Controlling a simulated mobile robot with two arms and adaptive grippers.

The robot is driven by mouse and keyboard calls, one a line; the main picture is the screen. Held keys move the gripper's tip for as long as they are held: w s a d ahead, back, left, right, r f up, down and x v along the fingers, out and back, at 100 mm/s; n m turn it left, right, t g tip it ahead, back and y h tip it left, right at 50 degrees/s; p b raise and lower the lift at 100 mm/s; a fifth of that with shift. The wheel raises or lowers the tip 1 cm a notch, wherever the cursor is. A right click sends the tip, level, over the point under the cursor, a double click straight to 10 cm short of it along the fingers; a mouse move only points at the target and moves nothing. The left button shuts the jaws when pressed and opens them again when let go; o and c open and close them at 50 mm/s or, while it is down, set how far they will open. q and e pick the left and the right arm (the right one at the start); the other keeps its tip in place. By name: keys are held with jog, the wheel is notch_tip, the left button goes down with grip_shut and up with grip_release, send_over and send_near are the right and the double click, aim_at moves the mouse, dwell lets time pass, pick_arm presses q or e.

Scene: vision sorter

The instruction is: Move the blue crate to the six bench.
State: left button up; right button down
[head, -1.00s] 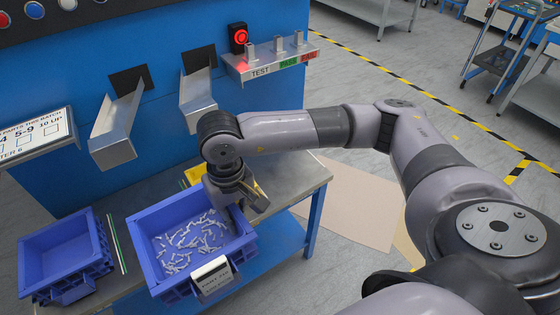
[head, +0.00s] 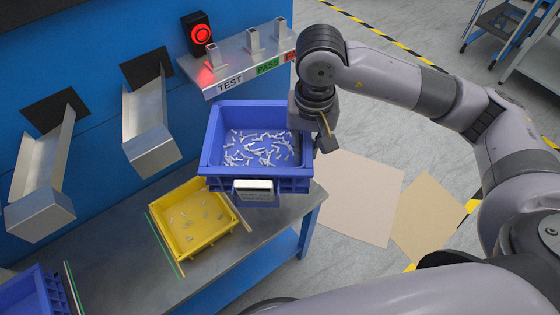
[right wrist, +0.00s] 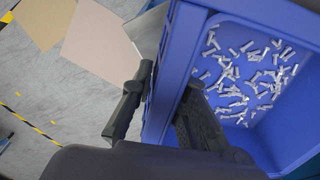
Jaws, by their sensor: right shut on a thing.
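A blue crate (head: 218,172) holding many small grey parts is up above the right end of the metal bench (head: 262,232) in the head view. My right gripper (head: 325,133) is shut on the crate's right wall. In the right wrist view its fingers (right wrist: 165,110) straddle the wall of the blue crate (right wrist: 183,60), one outside and one inside. A white label sits on the crate's front. A second blue crate (head: 30,295) is partly in view at the lower left. No bench marked six can be made out. My left gripper is not in view.
A yellow crate (head: 237,222) with a few parts stands on the bench left of the lifted crate. Metal chutes (head: 150,150) and a TEST/PASS shelf (head: 240,75) with a red light project from the blue machine. Floor mats (head: 355,195) lie right of the bench.

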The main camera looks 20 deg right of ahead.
jog(key=w+m, duration=0.2)
jog(key=shift+w+f, duration=0.1)
jog(key=shift+w, duration=0.2)
jog(key=m, duration=0.1)
jog(key=w+m, duration=0.1)
jog(key=m, duration=0.1)
jog(key=shift+a, duration=0.2)
jog(key=shift+w+f+m, duration=0.2)
jog(key=shift+f+m, duration=0.1)
jog(key=shift+f, duration=0.05)
notch_tip(320, 180, down, 19)
jog(key=shift+w+f, duration=0.1)
jog(key=shift+f, duration=0.1)
jog(key=shift+f, duration=0.1)
jog(key=c, duration=2)
grip_release()
jog(key=shift+d, duration=0.1)
jog(key=o, duration=0.4)
